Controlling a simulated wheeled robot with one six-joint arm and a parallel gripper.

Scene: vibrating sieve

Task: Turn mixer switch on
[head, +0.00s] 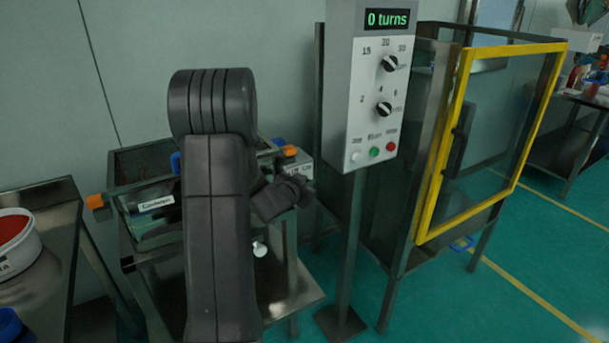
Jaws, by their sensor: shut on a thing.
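A small pale grey box with dark lettering (303,167) sits at the right side of the metal sieve machine (155,235). My arm rises in front of the machine and bends down to its right side. My gripper (294,188) is at the lower front of this box, shut on what looks like its dark switch. The fingertips and the switch are small, dark and partly hidden by my wrist, so the switch position cannot be read. A control panel (352,110) on a post stands to the right, with a green display reading "0 turns", two black knobs and several buttons.
The machine has orange handles (95,201) and a white knob (260,248) low in front. A yellow-framed glass door (446,150) stands right of the post. A table with a white tub (18,262) is at the left.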

